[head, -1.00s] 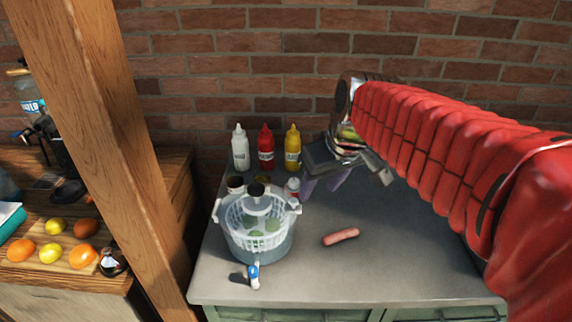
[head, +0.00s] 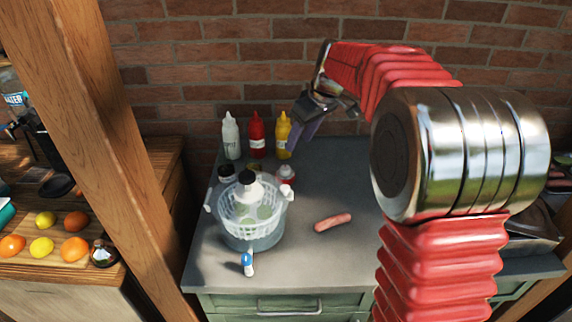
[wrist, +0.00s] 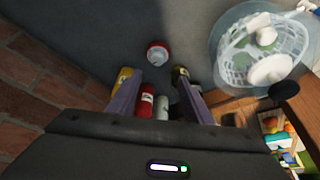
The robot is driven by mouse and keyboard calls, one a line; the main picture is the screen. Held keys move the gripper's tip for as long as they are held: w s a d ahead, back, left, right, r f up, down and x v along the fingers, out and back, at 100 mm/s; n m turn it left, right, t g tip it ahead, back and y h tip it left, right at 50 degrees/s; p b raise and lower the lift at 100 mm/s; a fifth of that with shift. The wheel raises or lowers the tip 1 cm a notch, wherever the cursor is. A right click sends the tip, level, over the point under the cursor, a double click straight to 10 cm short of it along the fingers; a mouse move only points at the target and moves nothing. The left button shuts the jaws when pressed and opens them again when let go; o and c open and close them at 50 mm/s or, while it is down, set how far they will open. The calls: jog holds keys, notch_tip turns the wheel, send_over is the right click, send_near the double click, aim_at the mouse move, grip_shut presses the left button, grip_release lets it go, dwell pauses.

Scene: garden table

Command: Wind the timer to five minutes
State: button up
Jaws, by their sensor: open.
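A small round red-and-white item (head: 286,174) stands on the grey counter behind the right rim of the basket; it may be the timer, but no dial marks are readable. In the wrist view the red-and-white item (wrist: 157,52) lies just beyond the fingertips, roughly centred between them and apart from them. My gripper (head: 307,130) hangs over the back of the counter, right of the yellow bottle, with its purple fingers angled down. In the wrist view my gripper (wrist: 160,76) is open, with nothing held between its two fingers.
White, red and yellow squeeze bottles (head: 256,137) stand along the back wall. A white basket in a clear bowl (head: 250,228) fills the counter's left. A sausage (head: 333,222) and a small blue-and-white bottle (head: 248,263) lie nearer the front. A wooden post (head: 95,140) rises at left.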

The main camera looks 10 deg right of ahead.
aim_at(285, 168)
jog(key=shift+w+d+f, duration=0.15)
jog(key=shift+w+f, duration=0.15)
jog(key=shift+w, duration=0.35)
jog(key=shift+f, duration=0.1)
jog(key=x, duration=1.3)
jog(key=shift+f, duration=0.3)
